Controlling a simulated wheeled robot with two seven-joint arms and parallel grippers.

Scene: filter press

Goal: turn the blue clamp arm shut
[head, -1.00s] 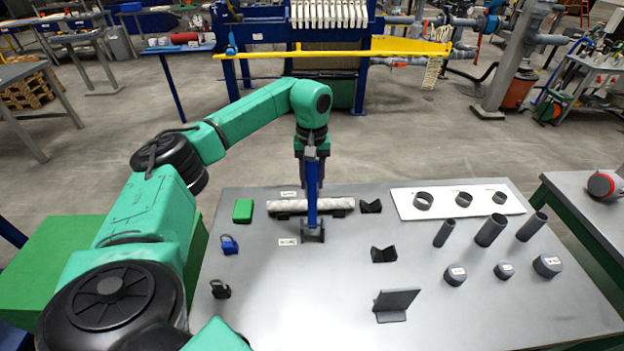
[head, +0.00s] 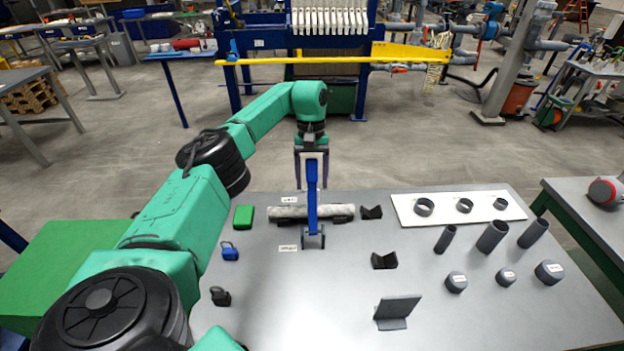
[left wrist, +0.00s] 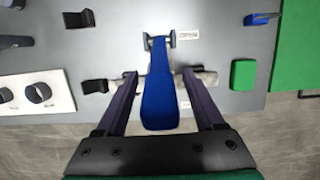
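The blue clamp arm (head: 312,205) stands up from its small hinge bracket (head: 313,238) on the grey table. In the head view it passes in front of the pale tube (head: 285,212). My left gripper (head: 311,186) is above the table with its fingers apart, one on each side of the clamp arm's upper part. In the left wrist view the clamp arm (left wrist: 160,95) lies between the open fingers, with a visible gap on both sides. Its wide free end is toward the camera. My right gripper is not in view.
The grey table (head: 300,300) also holds a green block (head: 243,216), a blue padlock (head: 230,252), a black padlock (head: 220,297), dark V-blocks (head: 384,261) and an angled plate (head: 396,312). Grey tubes and caps stand at right, near a white board (head: 443,210) with rings.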

